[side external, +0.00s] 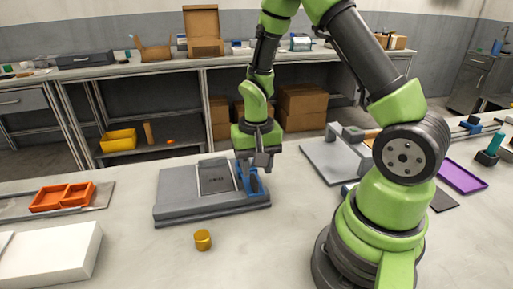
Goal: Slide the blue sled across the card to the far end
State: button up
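The blue sled (246,182) stands at the right end of a grey device (180,208) on the table. The card (216,177), a grey plate with dark printing, lies on top of the device, just left of the sled. My gripper (259,168) points down at the sled, with its fingers at the sled's upper part. The fingers overlap the sled in this view, and I cannot tell whether they touch or grip it. The far side of the sled is hidden.
A small yellow cylinder (203,240) stands in front of the device. An orange tray (62,197) and a white box (50,255) are at the left. A grey machine (335,158) and a purple tray (462,177) are at the right. The table's front middle is mostly clear.

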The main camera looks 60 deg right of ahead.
notch_tip(320, 180, up, 6)
dwell(0.5)
jog(key=s+a+r+n+t+y, duration=0.1)
jog(key=s+a+r+n+t, duration=0.1)
jog(key=r, duration=0.6)
jog(key=s+a+r+n+t+y, duration=0.1)
jog(key=s+a+r+n+t, duration=0.2)
jog(key=s+a+r+t, duration=0.2)
jog(key=s+a+r, duration=0.2)
jog(key=s+r, duration=0.1)
jog(key=s, duration=0.1)
jog(key=shift+s+a+r, duration=0.15)
jog(key=shift+r, duration=0.15)
